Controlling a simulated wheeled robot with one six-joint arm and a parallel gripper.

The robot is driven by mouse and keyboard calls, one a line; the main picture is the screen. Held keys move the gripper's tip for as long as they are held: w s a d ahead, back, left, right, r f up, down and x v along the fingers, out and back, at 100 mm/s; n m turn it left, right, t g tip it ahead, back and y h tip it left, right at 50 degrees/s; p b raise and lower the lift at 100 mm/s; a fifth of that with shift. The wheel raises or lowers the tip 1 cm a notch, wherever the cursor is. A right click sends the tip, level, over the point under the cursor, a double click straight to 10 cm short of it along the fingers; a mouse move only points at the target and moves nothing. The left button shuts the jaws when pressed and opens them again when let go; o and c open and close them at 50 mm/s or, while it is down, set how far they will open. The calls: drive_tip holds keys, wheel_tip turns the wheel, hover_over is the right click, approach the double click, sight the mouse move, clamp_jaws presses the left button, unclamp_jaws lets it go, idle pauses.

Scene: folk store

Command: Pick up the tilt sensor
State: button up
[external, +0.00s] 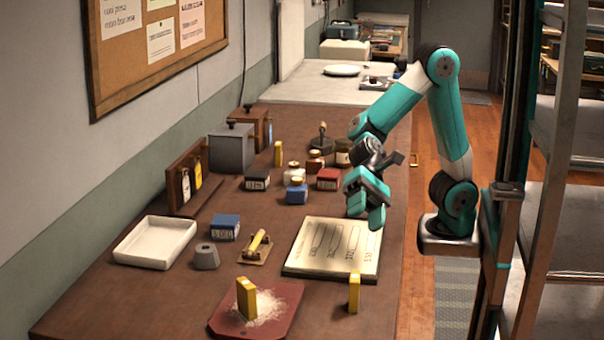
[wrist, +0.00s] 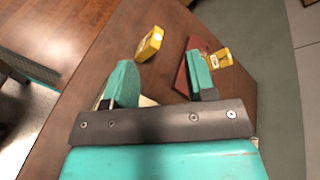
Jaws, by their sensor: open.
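No part is clearly labelled as the tilt sensor. Several small yellow blocks show, and I cannot tell which is the sensor. One yellow block (external: 354,293) stands upright on the bare table at the front right; what seems the same block (wrist: 150,43) shows ahead of my fingers in the wrist view. Another yellow block (external: 246,298) stands on a red board (external: 273,326) among pale powder; it also shows in the wrist view (wrist: 220,58), partly behind my right finger. My gripper (external: 366,209) is open and empty above the drawing board's right edge; its fingers show in the wrist view (wrist: 163,80).
The drawing board (external: 335,248) lies flat below my gripper. A white tray (external: 155,243), blue box (external: 225,227), grey block (external: 207,257) and brass-handled tool (external: 257,246) lie left. Boxes and jars crowd the back. Bare table lies around the front-right yellow block.

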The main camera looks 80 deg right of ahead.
drive_tip(key=w+a+m+y+b, duration=0.1)
drive_tip(key=a+m+y+b, duration=0.3)
drive_tip(key=m, duration=0.4)
drive_tip(key=m+b, duration=0.2)
drive_tip(key=b, duration=0.1)
approach(355, 283)
drive_tip(key=shift+a+f, duration=0.15)
drive_tip(key=shift+a, duration=0.6)
drive_tip(key=shift+a+n, duration=0.25)
drive_tip(key=shift+n, duration=0.05)
drive_tip(key=a, duration=0.7)
drive_tip(key=shift+s, duration=0.3)
clamp_jaws()
